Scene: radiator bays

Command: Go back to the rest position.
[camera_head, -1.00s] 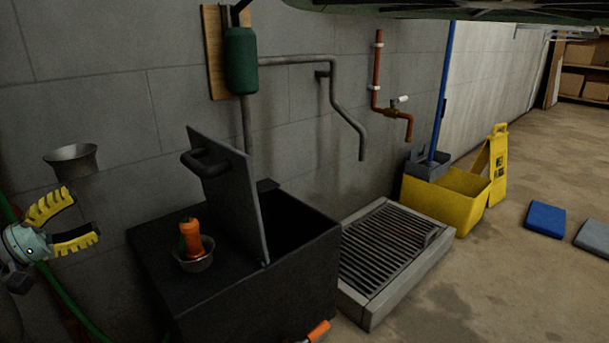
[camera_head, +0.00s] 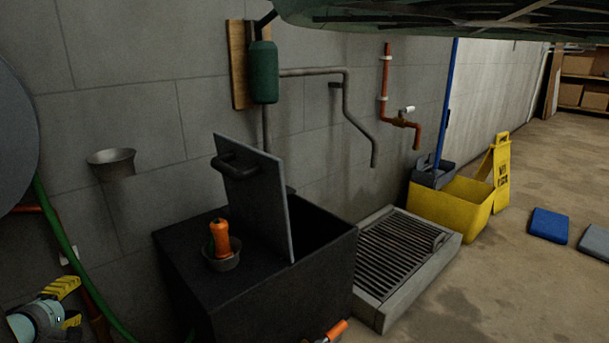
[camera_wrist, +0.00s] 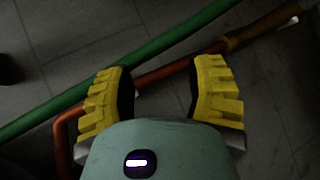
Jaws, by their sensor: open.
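My gripper (camera_head: 72,303) is at the lower left of the head view, with yellow ridged fingers on a pale green body. In the wrist view, my gripper (camera_wrist: 163,95) is open, with its fingers wide apart and nothing between them. Beyond the fingers are a green hose (camera_wrist: 150,58) and a copper-coloured pipe (camera_wrist: 180,70) by the grey wall; the gripper appears apart from both. In the head view the gripper is left of the dark box (camera_head: 185,265) and clear of it.
The box's lid (camera_head: 262,200) stands raised. A cup (camera_head: 222,258) holding an orange-handled item (camera_head: 219,238) sits on the box. A metal cup (camera_head: 112,163) is on the wall. A floor grate (camera_head: 385,312), a yellow bucket (camera_head: 450,212) and a wet-floor sign (camera_head: 501,170) stand to the right.

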